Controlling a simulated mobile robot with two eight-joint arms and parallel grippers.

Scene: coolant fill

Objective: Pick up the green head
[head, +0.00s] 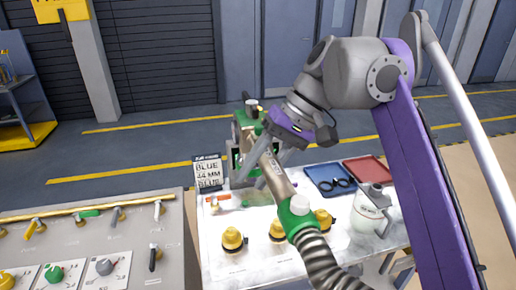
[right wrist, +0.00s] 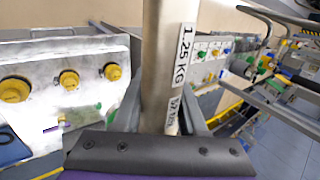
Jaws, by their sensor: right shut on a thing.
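The green head (head: 296,214) is a green collar with a white knob, on a beige tube (head: 273,173), with a grey ribbed hose (head: 322,262) running off toward the bottom edge. My right gripper (head: 266,158) is shut on the beige tube, above the green collar. In the right wrist view the tube (right wrist: 160,65) stands between the fingers and bears a label reading 1.25 KG. The tube slants in front of the table. The fingers partly hide its upper end. My left gripper is in neither view.
The white table (head: 225,258) holds several yellow caps (head: 233,240), a blue tray (head: 328,180), a red tray (head: 367,171), a white jug (head: 368,212) and a sign (head: 208,173). A grey stand with green parts (head: 243,122) is behind the tube. A control panel (head: 90,240) is at left.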

